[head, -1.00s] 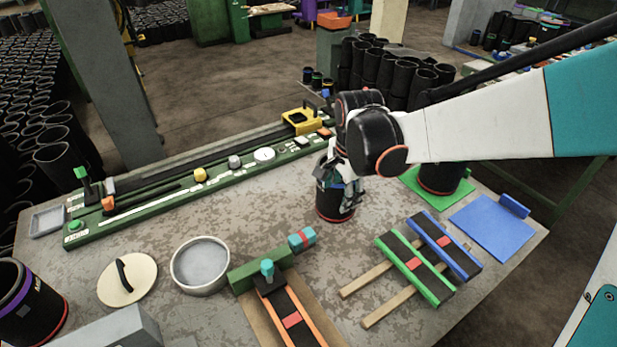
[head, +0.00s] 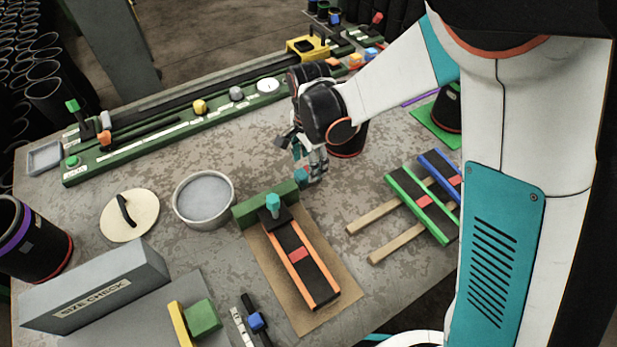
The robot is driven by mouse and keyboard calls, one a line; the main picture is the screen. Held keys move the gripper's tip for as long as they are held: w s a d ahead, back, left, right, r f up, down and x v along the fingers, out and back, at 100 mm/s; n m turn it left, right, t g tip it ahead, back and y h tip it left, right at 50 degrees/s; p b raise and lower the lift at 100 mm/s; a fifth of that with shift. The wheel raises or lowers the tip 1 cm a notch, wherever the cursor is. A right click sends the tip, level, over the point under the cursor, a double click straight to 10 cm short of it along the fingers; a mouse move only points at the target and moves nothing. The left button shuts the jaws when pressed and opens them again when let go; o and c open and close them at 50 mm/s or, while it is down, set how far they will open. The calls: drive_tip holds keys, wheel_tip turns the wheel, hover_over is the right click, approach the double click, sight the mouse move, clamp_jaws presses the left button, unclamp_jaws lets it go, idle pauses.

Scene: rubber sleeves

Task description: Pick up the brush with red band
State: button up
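A small teal piece (head: 302,175) lies at the far end of the green block on the brown board. It is largely covered by my gripper, and its red band, seen earlier, is hidden now. I cannot tell for sure that it is the brush. My gripper (head: 308,168) points down right at this piece. Its fingers are small and overlap the piece, so I cannot tell whether they are open or shut on it. Red patches also show on the orange-edged black bar (head: 310,277), the green-edged bar (head: 418,205) and the blue-edged bar (head: 440,172).
A black sleeve (head: 347,141) stands just behind my gripper. A round grey dish (head: 203,222), a cream disc (head: 143,215) and a grey size-check box (head: 95,290) are at the left. A long green rail (head: 150,150) runs along the back.

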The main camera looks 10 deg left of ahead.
wheel_tip(320, 180, down, 5)
drive_tip(key=b, duration=0.2)
drive_tip(key=shift+f+b, duration=0.15)
drive_tip(key=shift+b, duration=0.2)
drive_tip(key=c, duration=1.2)
